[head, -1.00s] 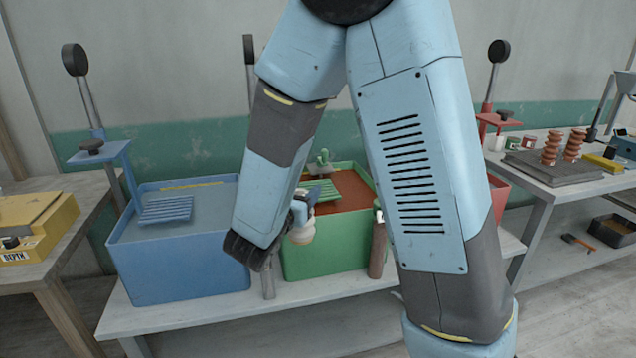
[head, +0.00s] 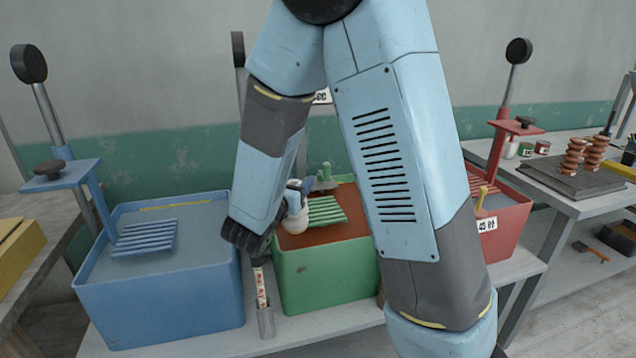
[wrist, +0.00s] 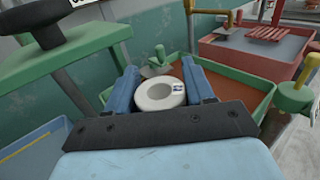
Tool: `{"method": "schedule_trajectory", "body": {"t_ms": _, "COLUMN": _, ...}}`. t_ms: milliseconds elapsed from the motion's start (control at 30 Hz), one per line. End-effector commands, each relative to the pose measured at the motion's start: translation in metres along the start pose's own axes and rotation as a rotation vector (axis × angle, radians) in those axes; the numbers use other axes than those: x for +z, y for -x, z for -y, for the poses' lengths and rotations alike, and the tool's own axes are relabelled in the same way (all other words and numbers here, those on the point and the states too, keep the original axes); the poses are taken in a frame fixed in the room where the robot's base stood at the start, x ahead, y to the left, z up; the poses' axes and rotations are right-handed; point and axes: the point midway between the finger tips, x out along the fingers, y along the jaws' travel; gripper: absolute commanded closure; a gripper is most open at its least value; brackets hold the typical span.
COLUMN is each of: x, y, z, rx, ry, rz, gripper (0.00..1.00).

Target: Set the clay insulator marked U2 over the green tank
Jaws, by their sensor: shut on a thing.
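My gripper (head: 299,198) is shut on a pale, ring-shaped clay insulator (wrist: 160,95). Its open centre faces the wrist camera, and a small dark mark on its rim is too small to read. In the head view the insulator (head: 297,226) shows as a cream, rounded shape below the fingers. The green tank (head: 325,283) stands behind and below it, with reddish-brown liquid and a slatted green rack. The insulator appears above the tank's left part; the exact height is unclear. My arm hides the tank's right side. The green tank's rim (wrist: 243,93) also shows in the wrist view.
A blue tank (head: 165,305) stands close on the left, a red tank (head: 508,232) on the right. A labelled post (head: 262,293) rises between the blue and green tanks. Brown ribbed insulators (head: 573,157) stand on a right-hand table.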

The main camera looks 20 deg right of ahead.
Motion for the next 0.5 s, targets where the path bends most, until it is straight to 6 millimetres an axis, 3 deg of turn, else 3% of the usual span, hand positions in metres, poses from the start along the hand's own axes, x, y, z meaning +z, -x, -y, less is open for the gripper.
{"method": "schedule_trajectory", "body": {"t_ms": 500, "x": 0.000, "y": -0.108, "z": 0.002, "rx": -0.006, "ry": -0.001, "rz": 0.001, "gripper": 1.00}}
